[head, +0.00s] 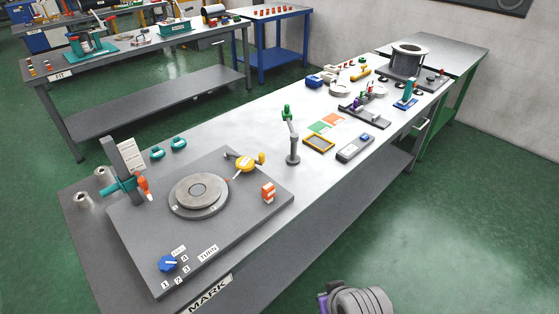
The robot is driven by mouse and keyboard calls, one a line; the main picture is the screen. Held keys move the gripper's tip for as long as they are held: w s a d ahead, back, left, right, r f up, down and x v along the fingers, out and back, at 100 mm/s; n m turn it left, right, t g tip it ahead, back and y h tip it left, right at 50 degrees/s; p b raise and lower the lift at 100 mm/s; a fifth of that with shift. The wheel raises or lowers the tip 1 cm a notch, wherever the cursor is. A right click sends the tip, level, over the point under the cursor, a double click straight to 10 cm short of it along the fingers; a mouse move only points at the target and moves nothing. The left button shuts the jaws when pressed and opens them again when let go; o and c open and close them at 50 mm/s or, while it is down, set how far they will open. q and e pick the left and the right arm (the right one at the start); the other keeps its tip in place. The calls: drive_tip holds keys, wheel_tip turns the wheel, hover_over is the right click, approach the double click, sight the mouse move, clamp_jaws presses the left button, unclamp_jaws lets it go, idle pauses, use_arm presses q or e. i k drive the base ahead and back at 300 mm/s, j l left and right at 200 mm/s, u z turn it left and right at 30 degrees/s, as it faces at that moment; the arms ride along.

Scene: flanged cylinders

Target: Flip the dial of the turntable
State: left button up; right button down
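The turntable is a grey round disc (198,196) on a large dark grey base plate (140,232) at the near left of the long bench in the head view. Its blue dial (168,263) sits at the plate's near left corner. Number labels stand around the dial, with a TURN label (208,253) to its right. The exact direction of the dial's pointer is too small to tell. A grey rounded part with a purple piece, likely of my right arm, shows at the bottom edge, apart from the bench. Neither gripper's fingers are in view.
A grey stand with a green top (292,140) rises just beyond. Several items crowd the far bench. Space around the dial is clear.

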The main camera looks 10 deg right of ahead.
sight(243, 163)
drive_tip(key=i+l, duration=0.1)
drive_tip(key=l, duration=0.25)
drive_tip(key=i+l, duration=0.1)
drive_tip(key=l, duration=0.25)
drive_tip(key=i+l, duration=0.1)
drive_tip(key=l, duration=0.25)
drive_tip(key=i+l, duration=0.1)
drive_tip(key=l, duration=0.3)
drive_tip(key=z, duration=0.05)
